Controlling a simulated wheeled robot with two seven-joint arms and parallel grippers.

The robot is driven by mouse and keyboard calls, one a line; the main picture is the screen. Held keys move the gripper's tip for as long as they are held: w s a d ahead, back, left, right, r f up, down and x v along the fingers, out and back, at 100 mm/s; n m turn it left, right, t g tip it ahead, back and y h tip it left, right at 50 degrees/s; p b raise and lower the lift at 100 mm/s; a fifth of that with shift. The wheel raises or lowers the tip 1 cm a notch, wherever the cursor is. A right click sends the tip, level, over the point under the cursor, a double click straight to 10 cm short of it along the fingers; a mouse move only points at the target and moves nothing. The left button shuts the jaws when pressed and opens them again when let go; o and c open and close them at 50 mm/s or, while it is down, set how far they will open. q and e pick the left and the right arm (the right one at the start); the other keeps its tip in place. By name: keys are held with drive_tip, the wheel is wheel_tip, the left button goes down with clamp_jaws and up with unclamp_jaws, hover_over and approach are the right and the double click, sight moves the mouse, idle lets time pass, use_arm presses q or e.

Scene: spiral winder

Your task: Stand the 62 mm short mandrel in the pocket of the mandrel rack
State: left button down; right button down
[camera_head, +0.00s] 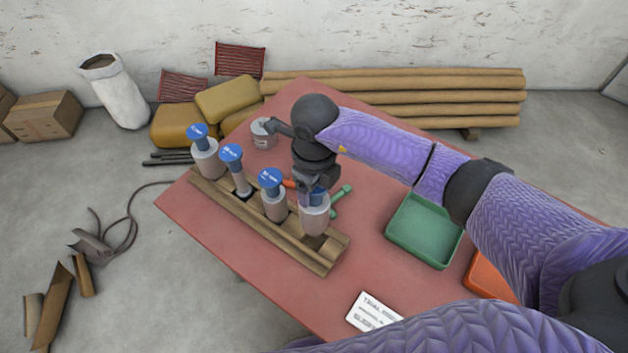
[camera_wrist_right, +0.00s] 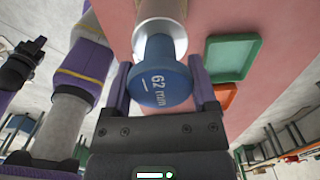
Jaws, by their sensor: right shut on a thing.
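The 62 mm short mandrel has a pale grey cylinder body (camera_head: 314,218) and a blue cap that reads "62 mm" in the right wrist view (camera_wrist_right: 163,82). My right gripper (camera_head: 314,192) is shut on its blue cap, with one finger on each side. The mandrel hangs upright at the near right end of the wooden mandrel rack (camera_head: 335,246). A dark patch shows on the rack just below it. I cannot tell whether its foot touches the rack. In the right wrist view my left gripper (camera_wrist_right: 20,65) is a dark shape at the left edge, jaws unclear.
Several blue-capped mandrels (camera_head: 232,168) stand along the rack to the left. A grey can (camera_head: 263,134) stands behind, and a green-handled tool (camera_head: 342,198) lies beside my gripper. A green tray (camera_head: 424,230), an orange tray (camera_head: 488,277) and a white card (camera_head: 372,312) are on the red table.

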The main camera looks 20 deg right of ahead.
sight(314, 207)
wheel_tip(314, 207, down, 2)
drive_tip(key=shift+f+b, duration=0.1)
drive_tip(key=shift+b, duration=0.6)
drive_tip(key=shift+f+b, duration=1.2)
drive_tip(key=shift+f, duration=0.2)
drive_tip(key=shift+f+b, duration=0.95)
drive_tip(key=shift+f, duration=0.45)
